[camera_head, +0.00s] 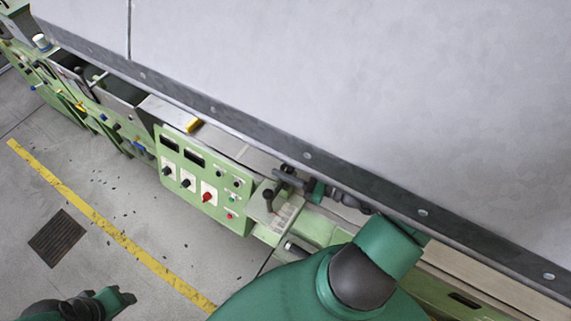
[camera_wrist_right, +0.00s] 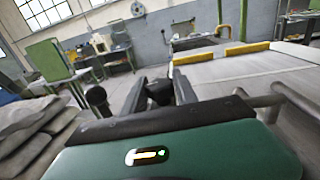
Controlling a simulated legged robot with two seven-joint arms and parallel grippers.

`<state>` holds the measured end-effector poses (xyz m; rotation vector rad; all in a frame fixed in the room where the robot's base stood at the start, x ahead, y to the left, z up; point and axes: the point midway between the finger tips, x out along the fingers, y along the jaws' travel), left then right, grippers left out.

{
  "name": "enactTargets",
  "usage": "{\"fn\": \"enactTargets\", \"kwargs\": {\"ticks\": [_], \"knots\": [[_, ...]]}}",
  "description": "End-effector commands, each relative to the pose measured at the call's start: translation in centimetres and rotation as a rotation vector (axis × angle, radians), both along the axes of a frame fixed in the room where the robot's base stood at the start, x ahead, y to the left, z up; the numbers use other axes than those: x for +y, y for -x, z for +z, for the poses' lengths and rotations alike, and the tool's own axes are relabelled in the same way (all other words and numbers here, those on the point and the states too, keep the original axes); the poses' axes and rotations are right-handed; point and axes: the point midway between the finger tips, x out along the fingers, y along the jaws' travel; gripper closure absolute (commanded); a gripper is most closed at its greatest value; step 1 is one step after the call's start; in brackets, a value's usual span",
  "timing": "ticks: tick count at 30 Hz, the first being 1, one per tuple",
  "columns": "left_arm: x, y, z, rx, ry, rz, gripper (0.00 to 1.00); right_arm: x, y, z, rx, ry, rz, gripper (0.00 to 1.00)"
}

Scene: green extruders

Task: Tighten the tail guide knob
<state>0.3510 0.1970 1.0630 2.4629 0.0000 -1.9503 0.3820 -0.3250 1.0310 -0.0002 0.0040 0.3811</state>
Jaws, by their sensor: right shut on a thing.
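My right gripper (camera_head: 290,181) reaches over the green machine in the head view, beside the control panel. In the right wrist view its two dark fingers (camera_wrist_right: 163,88) stand on either side of a dark knob (camera_wrist_right: 159,92) and are shut on it. The knob's contact points are partly hidden by the gripper. A second black ball-topped knob (camera_wrist_right: 96,97) stands upright on a stem to the left; it also shows in the head view (camera_head: 268,194). My left gripper (camera_head: 122,298) is at the lower left over the floor, away from the machine, its jaw opening unclear.
A green control panel (camera_head: 205,181) with dials and a red knob is left of the right gripper. A large grey covering panel (camera_head: 330,75) overhangs the machine closely. A yellow block (camera_head: 194,125) lies behind the panel.

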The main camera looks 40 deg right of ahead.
Motion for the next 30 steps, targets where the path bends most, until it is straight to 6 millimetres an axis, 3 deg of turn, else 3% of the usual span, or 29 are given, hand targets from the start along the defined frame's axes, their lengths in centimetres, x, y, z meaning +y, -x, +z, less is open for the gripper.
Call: {"fn": "enactTargets", "kwargs": {"ticks": [9,22,23,27,30], "knots": [[0.0,0.01,0.64,0.0,0.0,0.0,0.5,-0.16,-0.13,0.34,-0.008,-0.003,-0.108,1.0],[0.0,0.01,0.65,0.0,0.0,0.0,0.5,-0.2,-0.16,0.33,-0.011,-0.001,-0.119,1.0],[0.0,0.0,0.65,0.0,0.0,0.0,0.5,-0.2,-0.16,0.33,-0.011,-0.001,-0.119,0.63],[0.0,0.0,0.65,0.0,0.0,0.0,0.5,-0.16,-0.12,0.25,-0.008,-0.001,-0.117,0.44],[0.0,0.01,0.64,0.0,0.0,0.0,0.5,-0.12,-0.1,0.19,-0.007,0.0,-0.116,0.44]]}}
